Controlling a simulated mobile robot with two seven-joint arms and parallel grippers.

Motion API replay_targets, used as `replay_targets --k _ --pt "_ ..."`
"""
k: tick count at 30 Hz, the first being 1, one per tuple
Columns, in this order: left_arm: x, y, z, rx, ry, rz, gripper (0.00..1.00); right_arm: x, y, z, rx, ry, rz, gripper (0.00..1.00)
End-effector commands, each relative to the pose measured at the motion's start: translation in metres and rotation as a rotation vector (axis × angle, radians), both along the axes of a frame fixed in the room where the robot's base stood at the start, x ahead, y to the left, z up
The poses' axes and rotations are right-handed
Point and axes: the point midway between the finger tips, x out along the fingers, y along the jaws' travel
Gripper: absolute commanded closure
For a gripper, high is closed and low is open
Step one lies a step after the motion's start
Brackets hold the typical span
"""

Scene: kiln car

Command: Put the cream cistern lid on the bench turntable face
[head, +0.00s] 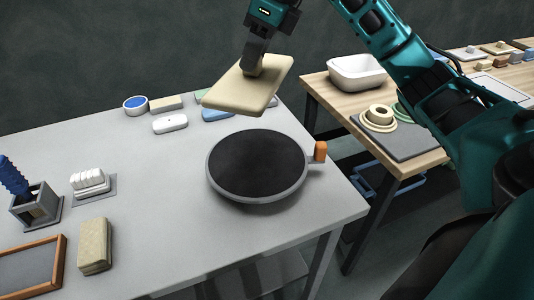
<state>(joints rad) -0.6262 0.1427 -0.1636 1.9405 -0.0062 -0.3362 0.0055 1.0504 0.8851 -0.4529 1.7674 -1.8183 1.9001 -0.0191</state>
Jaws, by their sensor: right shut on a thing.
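The cream cistern lid (243,88) is a flat slab with rounded corners, held tilted in the air behind and above the turntable. My right gripper (254,68) is shut on the lid at its upper side; the fingertips are partly hidden against it. The bench turntable (257,165) has a round dark face with a grey rim and an orange-knobbed handle at its right. Its face is bare. The lid appears apart from the turntable. My left gripper is not in view.
Small lids and blocks, including a white lid (170,124) and a blue-topped round dish (135,104), lie behind the turntable. A beige block (94,246) and brush holder (36,206) stand at left. A wooden table (330,92) with a white basin (357,72) is at right.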

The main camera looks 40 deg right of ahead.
Motion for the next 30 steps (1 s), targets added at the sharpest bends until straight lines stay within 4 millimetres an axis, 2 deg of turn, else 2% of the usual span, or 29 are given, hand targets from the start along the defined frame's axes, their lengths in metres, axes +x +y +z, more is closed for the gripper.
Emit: replay_targets --k 4,19,24,30 --pt "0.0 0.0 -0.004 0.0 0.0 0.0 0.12 -0.001 -0.002 -0.019 0.003 -0.001 -0.01 1.0" --pt "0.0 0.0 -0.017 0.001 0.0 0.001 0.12 0.0 -0.002 -0.134 0.002 -0.002 -0.009 1.0" --pt "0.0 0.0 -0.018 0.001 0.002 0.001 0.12 0.0 -0.002 -0.153 0.003 -0.005 -0.009 1.0" --pt "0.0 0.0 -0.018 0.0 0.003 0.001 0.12 0.0 -0.002 -0.164 0.003 -0.005 -0.008 1.0"
